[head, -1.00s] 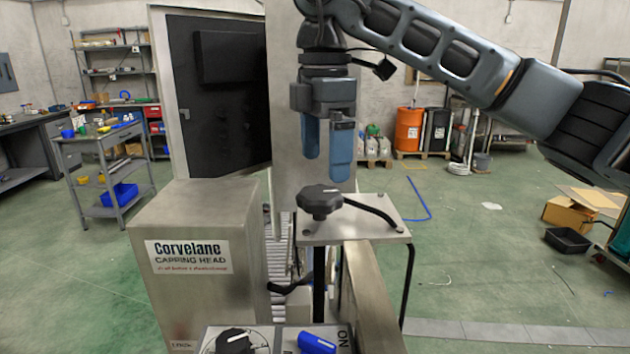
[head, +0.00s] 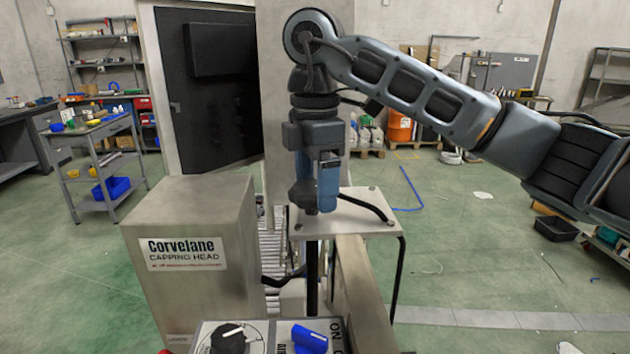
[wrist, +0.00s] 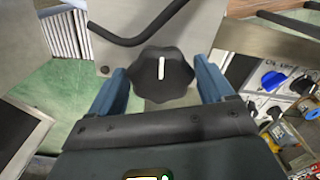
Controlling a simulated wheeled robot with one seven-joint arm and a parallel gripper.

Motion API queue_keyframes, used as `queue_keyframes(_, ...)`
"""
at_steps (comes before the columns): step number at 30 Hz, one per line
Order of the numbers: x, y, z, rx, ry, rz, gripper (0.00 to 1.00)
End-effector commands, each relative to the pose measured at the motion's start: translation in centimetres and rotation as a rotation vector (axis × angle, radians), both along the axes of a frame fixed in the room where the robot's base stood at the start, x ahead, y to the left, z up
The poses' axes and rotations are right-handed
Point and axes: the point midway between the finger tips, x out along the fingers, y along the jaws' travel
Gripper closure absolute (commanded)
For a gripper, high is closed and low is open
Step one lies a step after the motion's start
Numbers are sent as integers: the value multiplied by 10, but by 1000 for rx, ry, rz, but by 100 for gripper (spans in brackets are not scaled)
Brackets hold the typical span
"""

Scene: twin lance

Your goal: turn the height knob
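The height knob is black and lobed, with a white pointer line, and sits on a metal plate; it shows in the wrist view (wrist: 161,74). In the head view the knob (head: 300,195) is partly hidden behind a blue finger. My gripper (head: 316,205) points down at the plate. In the wrist view my gripper (wrist: 161,80) is open, with one blue finger on each side of the knob. The gaps look small; I cannot tell whether either finger touches it.
A bent black rod (wrist: 140,35) runs across the plate (head: 355,222) close to the knob. The grey Corvelane capping head box (head: 190,270) stands at left. A panel with a black dial (head: 230,340) and a blue knob (head: 309,340) is at the front.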

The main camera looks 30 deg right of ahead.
Motion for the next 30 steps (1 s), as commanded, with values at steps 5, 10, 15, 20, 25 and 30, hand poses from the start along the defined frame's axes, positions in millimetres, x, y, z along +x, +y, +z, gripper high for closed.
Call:
queue_keyframes(5,0,0,0,0,0,0,36)
queue_keyframes(10,0,0,0,0,0,0,53)
queue_keyframes(15,0,0,0,0,0,5,56)
queue_keyframes(20,0,0,-1,-1,0,35,56)
queue_keyframes(25,1,-1,-2,-2,0,118,56)
queue_keyframes(30,2,-1,-3,-3,-1,251,56)
